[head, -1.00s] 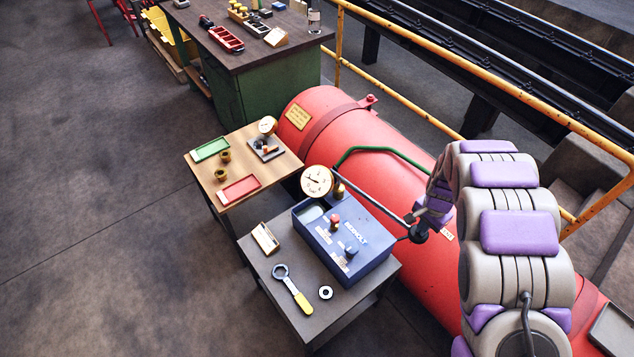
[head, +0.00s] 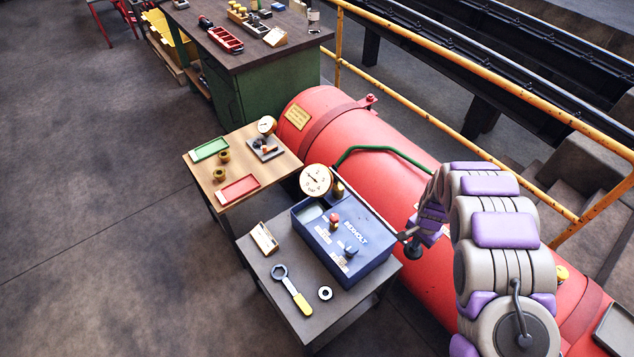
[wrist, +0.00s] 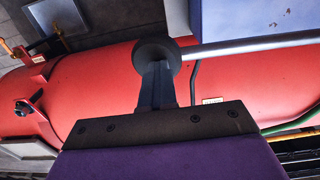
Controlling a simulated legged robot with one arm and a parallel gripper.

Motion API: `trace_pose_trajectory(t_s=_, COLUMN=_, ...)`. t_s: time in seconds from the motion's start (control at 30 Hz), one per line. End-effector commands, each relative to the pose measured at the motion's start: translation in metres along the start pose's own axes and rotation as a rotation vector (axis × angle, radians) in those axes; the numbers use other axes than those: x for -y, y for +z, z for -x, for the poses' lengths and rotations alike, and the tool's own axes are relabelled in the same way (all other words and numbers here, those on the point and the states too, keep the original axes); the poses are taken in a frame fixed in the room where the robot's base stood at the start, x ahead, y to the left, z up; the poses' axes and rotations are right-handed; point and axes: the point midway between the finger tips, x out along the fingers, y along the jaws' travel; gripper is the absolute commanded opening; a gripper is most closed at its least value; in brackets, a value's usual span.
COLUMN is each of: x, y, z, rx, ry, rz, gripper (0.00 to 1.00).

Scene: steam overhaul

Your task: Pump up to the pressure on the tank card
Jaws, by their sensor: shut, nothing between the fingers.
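The blue test pump (head: 350,238) stands on the grey front table. A round dial gauge (head: 316,181) stands at its back left corner; its reading is too small to tell. The pump lever (wrist: 250,46) is a grey bar ending in a dark round knob (head: 412,252). My gripper (wrist: 157,85) is shut and empty, its fingertips at the knob; whether they touch cannot be told. The red tank (head: 360,135) lies behind, with a yellow plate (head: 299,117) whose text is unreadable.
A small card stand (head: 264,238), a yellow-handled wrench (head: 292,290) and a ring (head: 325,293) lie on the front table. A wooden table (head: 225,195) holds green and red trays. A green hose (head: 375,150) and yellow railing (head: 400,95) are behind.

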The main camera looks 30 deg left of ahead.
Motion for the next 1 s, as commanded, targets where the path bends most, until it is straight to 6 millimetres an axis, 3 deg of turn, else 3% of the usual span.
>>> trace_pose_trajectory(t_s=0.37, x=0.003, y=0.002, z=-0.040, rx=0.000, ry=-0.001, rz=0.003, gripper=0.00)
trace_pose_trajectory(t_s=0.57, x=0.003, y=0.001, z=-0.025, rx=-0.003, ry=-0.002, rz=0.003, gripper=0.00)
trace_pose_trajectory(t_s=1.0, x=0.000, y=0.000, z=0.053, rx=-0.003, ry=-0.006, rz=0.000, gripper=0.00)
